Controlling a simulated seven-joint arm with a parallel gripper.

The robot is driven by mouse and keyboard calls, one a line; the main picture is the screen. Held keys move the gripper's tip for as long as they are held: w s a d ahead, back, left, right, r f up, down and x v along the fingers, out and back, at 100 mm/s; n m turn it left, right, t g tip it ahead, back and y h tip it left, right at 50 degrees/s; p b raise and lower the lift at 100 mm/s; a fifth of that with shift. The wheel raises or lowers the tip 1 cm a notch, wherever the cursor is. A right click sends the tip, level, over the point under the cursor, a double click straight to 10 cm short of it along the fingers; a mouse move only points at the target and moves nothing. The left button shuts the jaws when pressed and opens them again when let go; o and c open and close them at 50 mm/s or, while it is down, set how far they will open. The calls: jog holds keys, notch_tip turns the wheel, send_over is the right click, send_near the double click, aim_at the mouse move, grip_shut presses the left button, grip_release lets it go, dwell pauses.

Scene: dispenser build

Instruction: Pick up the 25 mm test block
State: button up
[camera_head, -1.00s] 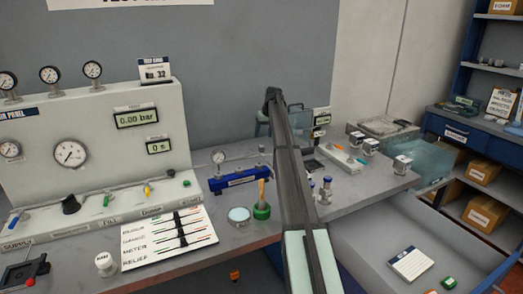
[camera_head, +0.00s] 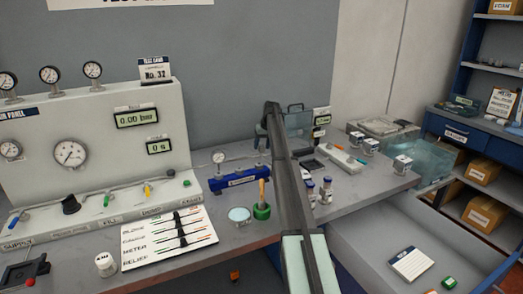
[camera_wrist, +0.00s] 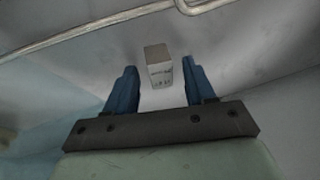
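In the wrist view, a small pale grey block (camera_wrist: 158,66) with dark markings on its front face stands on a grey surface. My gripper (camera_wrist: 161,77) has two blue fingers spread apart, one on each side of the block in the picture. A gap shows between the block and each finger, and I see no contact. How far the block lies beyond the fingertips is hard to tell. My gripper's fingers do not show in the head view. Which object in the head view is this block, I cannot tell.
In the wrist view, a metal rail (camera_wrist: 110,22) crosses the top. An open drawer (camera_head: 375,232) holds a white card (camera_head: 411,263).

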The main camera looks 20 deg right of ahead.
grip_shut()
dwell(0.5)
